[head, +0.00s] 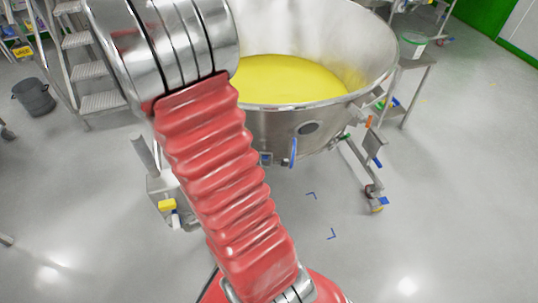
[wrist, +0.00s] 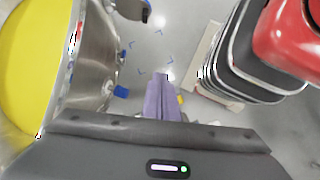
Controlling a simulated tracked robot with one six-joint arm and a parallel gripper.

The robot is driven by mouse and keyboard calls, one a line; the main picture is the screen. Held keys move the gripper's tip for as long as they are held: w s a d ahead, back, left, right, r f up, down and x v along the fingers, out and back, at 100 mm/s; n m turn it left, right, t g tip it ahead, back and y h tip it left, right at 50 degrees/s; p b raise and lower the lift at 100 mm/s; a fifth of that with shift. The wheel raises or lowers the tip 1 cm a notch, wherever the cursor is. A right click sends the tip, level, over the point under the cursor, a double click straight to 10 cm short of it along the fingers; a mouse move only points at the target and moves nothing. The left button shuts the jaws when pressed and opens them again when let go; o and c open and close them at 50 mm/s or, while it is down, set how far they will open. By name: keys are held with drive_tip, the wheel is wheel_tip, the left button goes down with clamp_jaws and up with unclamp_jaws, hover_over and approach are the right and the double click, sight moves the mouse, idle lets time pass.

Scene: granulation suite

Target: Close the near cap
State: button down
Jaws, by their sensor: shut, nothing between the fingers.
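A large steel bowl (head: 270,122) with yellow contents (head: 285,80) stands ahead in the head view. I cannot make out for certain which part is the near cap. In the wrist view the bowl's wall (wrist: 99,62) fills the left side. My gripper (wrist: 162,80) shows there with its purple fingers together and empty, over the floor right of the bowl. My own arm hides the bowl's left side in the head view.
A wheeled leg (head: 360,170) with a blue-and-yellow caster extends right of the bowl. Metal steps (head: 85,70) and a grey bin (head: 34,97) are at the left. A steel stand (head: 408,85) is at the right. The floor (head: 430,190) in front is clear, with small blue marks.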

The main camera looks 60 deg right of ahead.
drive_tip(key=s+d+f+n+g, duration=0.1)
drive_tip(key=s+d+f+g, duration=0.2)
drive_tip(key=d+f, duration=0.6)
drive_tip(key=shift+s+d+g, duration=0.3)
drive_tip(key=shift+s+d, duration=0.25)
drive_tip(key=shift+d, duration=0.1)
drive_tip(key=shift+f, duration=0.1)
drive_tip(key=s+r+x, duration=0.1)
drive_tip(key=r+x, duration=0.1)
drive_tip(key=x, duration=1.1)
drive_tip(key=shift+s+d, duration=0.25)
drive_tip(key=shift+s, duration=0.15)
drive_tip(key=shift+s+f+n, duration=0.1)
drive_tip(key=shift+s+n, duration=0.1)
drive_tip(key=shift+n, duration=0.1)
